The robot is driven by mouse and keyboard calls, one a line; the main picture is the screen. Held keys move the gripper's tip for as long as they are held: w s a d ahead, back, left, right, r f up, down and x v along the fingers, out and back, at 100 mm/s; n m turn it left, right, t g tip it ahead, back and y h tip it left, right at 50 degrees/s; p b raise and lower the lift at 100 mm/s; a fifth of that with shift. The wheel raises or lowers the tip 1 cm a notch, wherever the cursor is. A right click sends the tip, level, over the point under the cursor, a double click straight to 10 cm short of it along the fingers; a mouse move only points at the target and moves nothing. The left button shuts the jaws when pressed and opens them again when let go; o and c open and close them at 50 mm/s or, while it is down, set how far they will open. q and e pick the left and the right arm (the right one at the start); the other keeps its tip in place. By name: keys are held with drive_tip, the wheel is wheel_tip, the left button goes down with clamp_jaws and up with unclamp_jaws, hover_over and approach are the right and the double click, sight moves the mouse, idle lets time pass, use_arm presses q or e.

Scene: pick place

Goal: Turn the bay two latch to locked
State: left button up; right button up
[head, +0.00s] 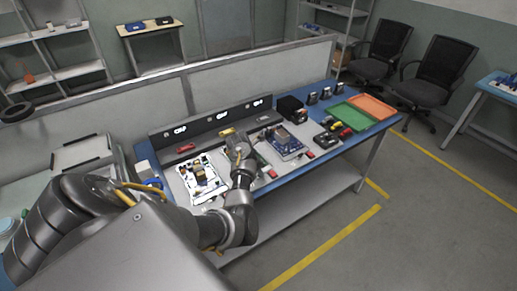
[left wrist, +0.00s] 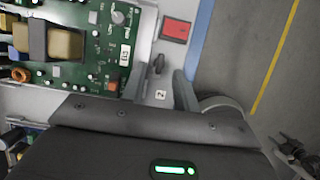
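The bay two latch (left wrist: 157,65) is a small dark knob in the left wrist view, on a pale surface beside a green circuit board. A label reading "2" (left wrist: 160,95) lies just below it. My left gripper (left wrist: 159,78) is open, with one grey finger on each side of the latch; I cannot tell whether either finger touches it. In the head view my left gripper (head: 240,150) is over the middle of the blue-edged bench (head: 345,147), and the latch cannot be made out there.
A red block (left wrist: 175,30) sits beyond the latch, near the bench's blue edge. A white-framed board (head: 200,178) and a blue board (head: 283,143) lie on either side of my gripper. Green (head: 350,116) and orange (head: 372,106) trays are at the right end.

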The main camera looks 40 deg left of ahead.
use_arm(q)
drive_tip(key=shift+x, duration=1.15)
clamp_jaws()
